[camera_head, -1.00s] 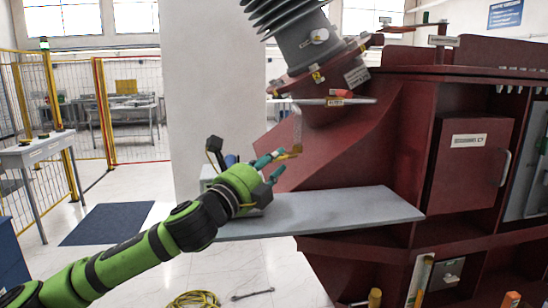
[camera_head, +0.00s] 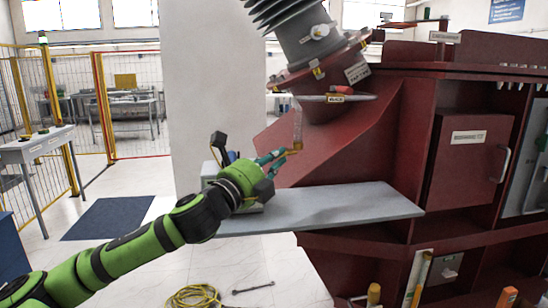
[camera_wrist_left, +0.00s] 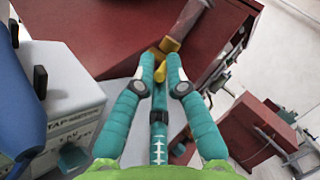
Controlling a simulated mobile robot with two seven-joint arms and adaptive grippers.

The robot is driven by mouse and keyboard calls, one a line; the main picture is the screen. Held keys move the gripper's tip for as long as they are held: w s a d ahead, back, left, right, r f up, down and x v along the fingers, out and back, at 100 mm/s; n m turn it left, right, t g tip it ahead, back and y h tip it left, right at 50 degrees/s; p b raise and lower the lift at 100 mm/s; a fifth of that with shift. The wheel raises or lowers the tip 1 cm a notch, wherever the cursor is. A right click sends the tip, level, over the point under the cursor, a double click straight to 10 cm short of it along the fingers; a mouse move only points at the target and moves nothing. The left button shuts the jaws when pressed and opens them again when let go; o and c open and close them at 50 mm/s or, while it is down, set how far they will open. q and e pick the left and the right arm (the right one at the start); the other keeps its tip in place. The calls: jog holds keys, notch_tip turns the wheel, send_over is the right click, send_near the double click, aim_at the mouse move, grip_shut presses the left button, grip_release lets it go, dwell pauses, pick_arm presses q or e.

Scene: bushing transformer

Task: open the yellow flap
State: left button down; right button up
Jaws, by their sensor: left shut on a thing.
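The yellow flap (camera_head: 297,147) is a small yellow piece at the lower end of a thin hanging strip, in front of the sloping red panel. It also shows in the left wrist view (camera_wrist_left: 168,46), beyond and between the teal fingertips. My left gripper (camera_head: 283,153) reaches it from the left, above the grey shelf. Its teal fingers are shut on the yellow flap, as the left wrist view (camera_wrist_left: 161,70) shows. The fingertips hide part of the flap. My right gripper is not in view.
A grey shelf (camera_head: 350,208) juts out below the gripper. A pale box (camera_head: 210,170) stands behind my left wrist; its labelled side shows in the wrist view (camera_wrist_left: 72,112). The grey ribbed bushing (camera_head: 305,35) leans above. A yellow cable (camera_head: 192,296) lies on the floor.

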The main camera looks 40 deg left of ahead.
pick_arm(q)
jog(key=shift+s+a+r+m+h+p, duration=0.1)
jog(key=shift+a+r+m+h+p, duration=0.2)
jog(key=shift+h, duration=0.2)
jog(key=shift+a+r+m+h+p, duration=0.15)
jog(key=shift+m+h+p, duration=0.1)
jog(key=shift+m+h, duration=0.2)
jog(key=c, duration=1.4)
grip_release()
jog(key=shift+o, duration=0.2)
jog(key=shift+f, duration=0.15)
jog(key=v, duration=1.2)
